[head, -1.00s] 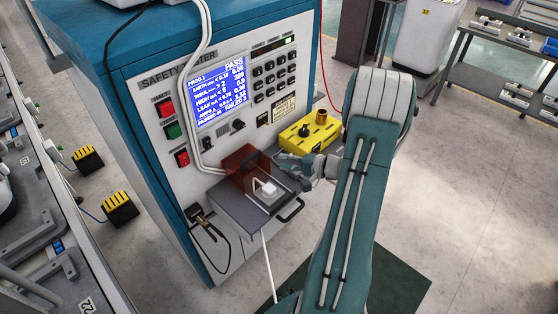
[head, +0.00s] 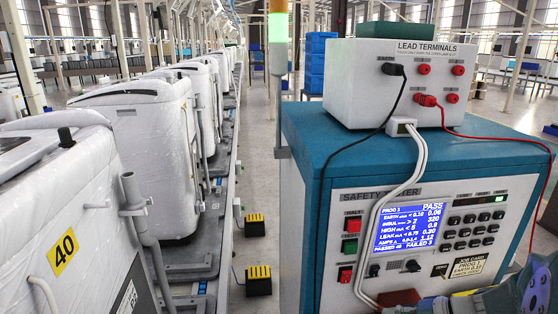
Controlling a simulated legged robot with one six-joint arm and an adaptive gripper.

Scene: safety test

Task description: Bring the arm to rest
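My arm (head: 535,290) shows only as a teal and grey part at the lower right corner. A small grey piece at the bottom edge, beside the red cover (head: 398,298), may be part of my gripper (head: 432,305). Its fingertips cannot be made out, so whether it is open or shut is hidden. The safety tester (head: 345,200) is a blue and white cabinet at the right. Its screen (head: 411,227) reads PASS.
A white lead terminals box (head: 400,85) stands on the tester with black, red and white leads. White-wrapped machines (head: 150,150) line the left. Black and yellow blocks (head: 258,280) sit on the floor between. A stack light (head: 278,35) glows green.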

